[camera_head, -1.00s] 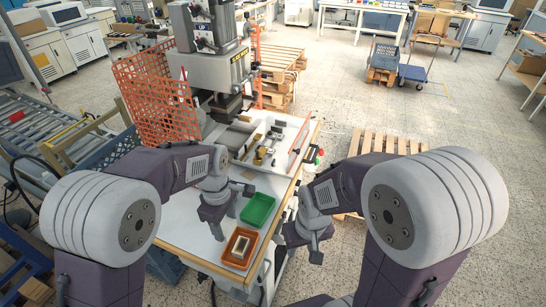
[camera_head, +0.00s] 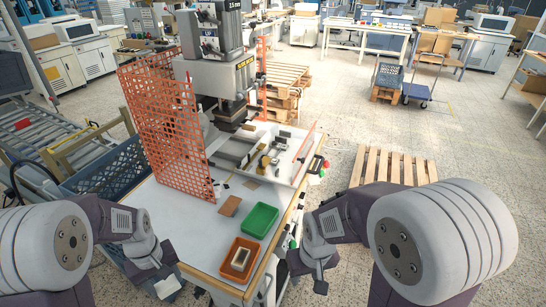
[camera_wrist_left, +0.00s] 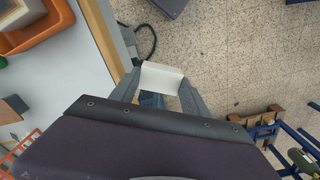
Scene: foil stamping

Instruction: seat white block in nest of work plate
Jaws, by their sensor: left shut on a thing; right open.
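My left gripper (camera_head: 166,280) is shut on a white block (camera_head: 168,287), held past the table's left front edge, over the floor. In the left wrist view the block (camera_wrist_left: 161,78) sits between the two fingertips (camera_wrist_left: 160,90). My right gripper (camera_head: 318,276) is open at the table's right front side, with nothing visible in it. The stamping press (camera_head: 222,70) stands at the back of the table. In front of it a pale work area (camera_head: 285,170) carries several small metal and brass parts; I cannot clearly make out the work plate's nest.
An orange tray (camera_head: 226,268) with a pale framed piece inside and a green tray (camera_head: 258,222) are at the table's front. A brown pad (camera_head: 229,206) lies behind them. An orange mesh guard (camera_head: 165,125) stands left of the press. The left tabletop is clear.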

